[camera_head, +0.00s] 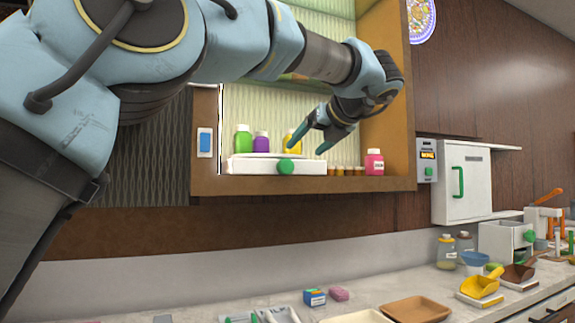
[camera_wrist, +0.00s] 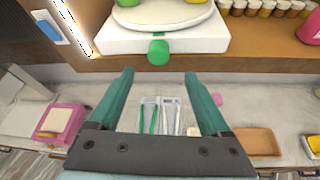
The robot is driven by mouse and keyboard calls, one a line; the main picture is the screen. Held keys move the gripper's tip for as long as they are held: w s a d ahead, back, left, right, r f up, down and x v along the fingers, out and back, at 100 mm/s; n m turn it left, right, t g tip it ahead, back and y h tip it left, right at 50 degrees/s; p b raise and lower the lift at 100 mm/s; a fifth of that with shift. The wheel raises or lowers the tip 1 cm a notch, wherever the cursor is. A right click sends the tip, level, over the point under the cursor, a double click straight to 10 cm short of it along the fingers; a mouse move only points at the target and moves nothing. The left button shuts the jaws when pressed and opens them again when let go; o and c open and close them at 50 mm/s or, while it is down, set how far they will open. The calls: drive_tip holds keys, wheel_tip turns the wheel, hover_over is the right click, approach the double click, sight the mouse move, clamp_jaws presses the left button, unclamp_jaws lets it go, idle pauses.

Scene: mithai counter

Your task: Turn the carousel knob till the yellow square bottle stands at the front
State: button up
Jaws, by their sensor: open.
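The carousel is a round white turntable (camera_head: 262,155) on a white box base (camera_head: 250,167) in a wooden wall niche. Its green round knob (camera_head: 285,167) is on the base's front; it also shows in the wrist view (camera_wrist: 158,52). A green bottle (camera_head: 243,139), a purple bottle (camera_head: 262,142) and a yellow bottle (camera_head: 288,136) stand there, the yellow one at the right, partly hidden by a finger. Its shape is unclear. My gripper (camera_head: 305,150) is open and empty in front of the carousel. In the wrist view its fingers (camera_wrist: 158,76) are apart, short of the knob.
A pink bottle (camera_head: 374,162) and several small brown jars (camera_head: 349,170) stand right of the carousel. The niche's wooden side wall (camera_head: 388,120) is to the right. Below is a counter with a tan tray (camera_head: 417,309) and small boxes.

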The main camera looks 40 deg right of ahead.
sight(288, 165)
drive_tip(key=p+x, duration=0.1)
drive_tip(key=x, duration=0.9)
drive_tip(key=shift+a+p, duration=0.15)
drive_tip(key=shift+p, duration=0.2)
drive_tip(key=shift+c, duration=0.3)
clamp_jaws()
